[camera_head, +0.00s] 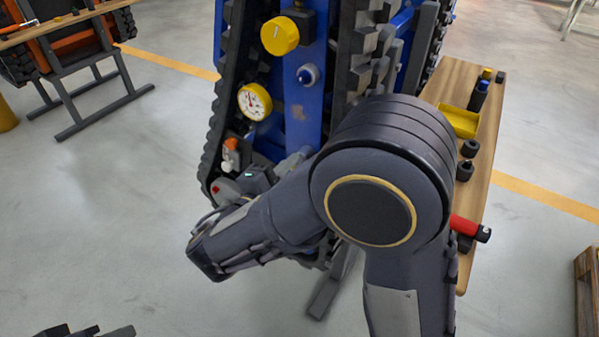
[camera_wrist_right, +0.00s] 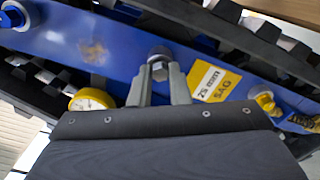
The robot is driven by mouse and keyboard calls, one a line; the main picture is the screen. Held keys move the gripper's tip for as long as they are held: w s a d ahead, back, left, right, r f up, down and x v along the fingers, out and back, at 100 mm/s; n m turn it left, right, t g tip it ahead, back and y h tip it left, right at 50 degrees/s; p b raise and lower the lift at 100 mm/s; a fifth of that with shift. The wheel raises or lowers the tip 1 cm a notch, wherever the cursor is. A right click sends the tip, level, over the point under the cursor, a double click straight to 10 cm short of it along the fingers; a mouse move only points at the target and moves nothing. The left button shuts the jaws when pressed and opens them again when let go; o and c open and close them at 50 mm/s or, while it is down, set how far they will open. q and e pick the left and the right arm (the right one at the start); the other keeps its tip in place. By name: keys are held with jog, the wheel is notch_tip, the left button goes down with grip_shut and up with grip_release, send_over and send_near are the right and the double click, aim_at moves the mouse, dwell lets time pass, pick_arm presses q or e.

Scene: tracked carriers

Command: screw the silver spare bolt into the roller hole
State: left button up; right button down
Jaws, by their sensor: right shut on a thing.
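The silver bolt (camera_wrist_right: 159,73) shows its hex head between the two grey fingertips of my right gripper (camera_wrist_right: 160,80) in the right wrist view. The gripper is shut on it. A dark round roller end (camera_wrist_right: 160,53) on the blue frame sits directly behind the bolt. The roller hole is hidden by the bolt, and I cannot tell how deep the bolt sits. In the head view my right gripper (camera_head: 296,160) is beside the blue tracked carrier (camera_head: 303,110), mostly hidden by my own arm.
The carrier bears a yellow knob (camera_head: 280,36), a dial gauge (camera_head: 254,102) and black tracks (camera_head: 222,115). A yellow "25 mm SAG" label (camera_wrist_right: 215,85) is right of the bolt. A wooden bench (camera_head: 490,135) with a yellow tray (camera_head: 459,121) and red-handled tool (camera_head: 467,227) stands right.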

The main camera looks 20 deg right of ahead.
jog(key=m+b, duration=0.6)
jog(key=shift+a+r+m+b, duration=0.1)
jog(key=shift+m+b, duration=0.2)
jog(key=shift+b, duration=0.05)
jog(key=shift+f+m+b, duration=0.3)
jog(key=shift+b, duration=0.4)
jog(key=c, duration=1.7)
grip_release()
jog(key=shift+r, duration=0.3)
jog(key=shift+c, duration=0.2)
jog(key=o, duration=0.5)
jog(key=shift+c, duration=0.2)
